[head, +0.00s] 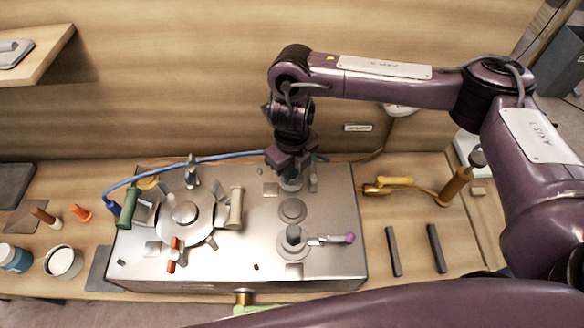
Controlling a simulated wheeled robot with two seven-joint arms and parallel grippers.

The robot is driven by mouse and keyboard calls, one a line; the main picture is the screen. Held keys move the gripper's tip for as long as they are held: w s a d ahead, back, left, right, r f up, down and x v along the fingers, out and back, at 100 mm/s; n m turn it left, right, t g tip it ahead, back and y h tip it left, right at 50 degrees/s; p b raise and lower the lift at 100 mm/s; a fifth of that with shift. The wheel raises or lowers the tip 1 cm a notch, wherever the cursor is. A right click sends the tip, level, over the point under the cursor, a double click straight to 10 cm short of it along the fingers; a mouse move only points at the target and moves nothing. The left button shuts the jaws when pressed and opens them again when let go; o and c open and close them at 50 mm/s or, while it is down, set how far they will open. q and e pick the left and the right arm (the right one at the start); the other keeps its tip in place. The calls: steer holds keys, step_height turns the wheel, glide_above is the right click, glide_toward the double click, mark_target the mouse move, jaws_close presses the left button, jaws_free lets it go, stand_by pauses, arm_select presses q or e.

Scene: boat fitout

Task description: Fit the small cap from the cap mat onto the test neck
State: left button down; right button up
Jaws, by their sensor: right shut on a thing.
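My right gripper (290,172) points down at the back right of a steel-topped box (250,262). It is shut on a small piece, which looks like the small cap; the fingers mostly hide it. A round grey fitting (291,185) stands right under the fingertips; I cannot tell whether the held piece touches it. In front of it are a flat round disc (292,210) and a short upright fitting (293,234) with a purple-tipped lever (349,238). I cannot tell which fitting is the test neck, or which mat is the cap mat. My left gripper is not in view.
A round flange (185,213) with several handles stands on the box's left half. A blue hose (160,172) runs behind it. Jars, an orange cone (82,212) and mats lie at left.

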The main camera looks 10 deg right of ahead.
steer(key=shift+f, duration=0.3)
stand_by(0.4)
steer(key=shift+f+b, duration=0.45)
steer(key=shift+b, duration=0.15)
steer(key=o, duration=1.6)
steer(key=shift+r, duration=0.1)
step_height(320, 180, up, 8)
steer(key=p, duration=0.8)
steer(key=shift+r, duration=0.2)
